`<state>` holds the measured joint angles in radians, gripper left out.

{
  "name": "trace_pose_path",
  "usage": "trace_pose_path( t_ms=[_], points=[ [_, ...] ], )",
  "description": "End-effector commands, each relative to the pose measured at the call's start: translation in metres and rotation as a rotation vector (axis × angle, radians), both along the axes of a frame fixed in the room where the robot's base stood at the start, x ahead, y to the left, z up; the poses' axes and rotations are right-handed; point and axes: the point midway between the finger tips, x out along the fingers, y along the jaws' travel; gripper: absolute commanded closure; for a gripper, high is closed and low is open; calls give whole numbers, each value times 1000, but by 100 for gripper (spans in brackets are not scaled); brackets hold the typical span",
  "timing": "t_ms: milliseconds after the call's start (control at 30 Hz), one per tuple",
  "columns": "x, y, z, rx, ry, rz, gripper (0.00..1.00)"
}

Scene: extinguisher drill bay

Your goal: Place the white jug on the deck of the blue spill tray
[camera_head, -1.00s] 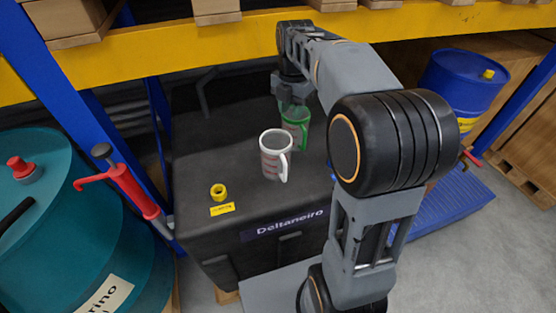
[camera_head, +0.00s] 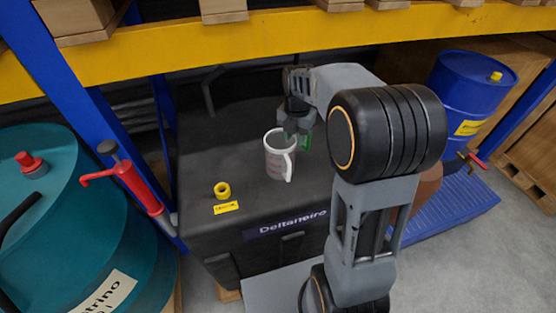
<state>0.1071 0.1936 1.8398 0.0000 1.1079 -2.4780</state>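The white jug (camera_head: 277,157) stands upright on top of a black case, its handle toward the lower right. A green jug (camera_head: 305,139) stands just behind it to the right, mostly hidden by my gripper. My gripper (camera_head: 293,133) points down at the white jug's far right side, over the green jug. I cannot tell if it touches either jug, and its finger gap is not clear. The blue spill tray (camera_head: 462,206) lies on the floor at the right, partly hidden by my arm.
The black case (camera_head: 225,150) also bears a yellow ring (camera_head: 222,190). A teal drum (camera_head: 60,220) and red hand pump (camera_head: 138,185) stand at left. A blue drum (camera_head: 465,90) and a partly hidden brown object (camera_head: 430,184) are by the tray. A yellow shelf beam (camera_head: 200,45) crosses above.

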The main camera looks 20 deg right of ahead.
Motion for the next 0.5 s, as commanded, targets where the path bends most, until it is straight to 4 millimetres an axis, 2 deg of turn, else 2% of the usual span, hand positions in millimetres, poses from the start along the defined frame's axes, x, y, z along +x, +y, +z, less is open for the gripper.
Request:
trace_pose_path(
  t_ms=[233, 500],
  points=[
    [1, 0, -32, 0, 3, 0, 67],
    [1, 0, -40, 1, 1, 0, 67]
  ],
)
